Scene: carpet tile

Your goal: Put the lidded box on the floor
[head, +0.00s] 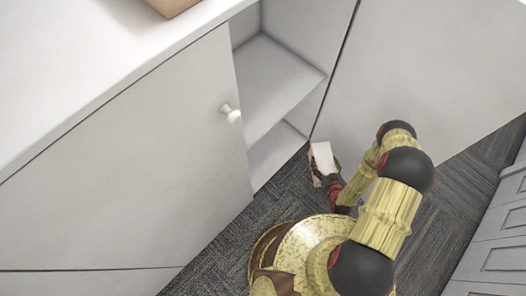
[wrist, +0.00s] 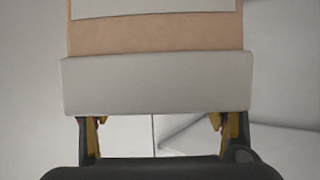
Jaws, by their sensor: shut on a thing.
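The lidded box (head: 322,157) shows in the head view as a small pale block at the end of my arm, in front of the open cabinet. In the wrist view the box (wrist: 157,85) fills the upper middle, with a pale band nearest, a tan part beyond and another pale part at the top edge. My gripper (head: 326,178) is shut on the box; in the wrist view its fingers (wrist: 158,124) reach up to the near pale band at left and right. The fingertips are partly hidden. I cannot tell how high the box is above the floor.
The dark grey carpet floor (head: 226,246) is clear in front of the cabinet. The white cabinet (head: 130,150) has an open bay with an empty shelf (head: 277,80) and a round knob (head: 231,114). A tan object (head: 172,6) stands on the top. Grey drawers (head: 497,262) stand at right.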

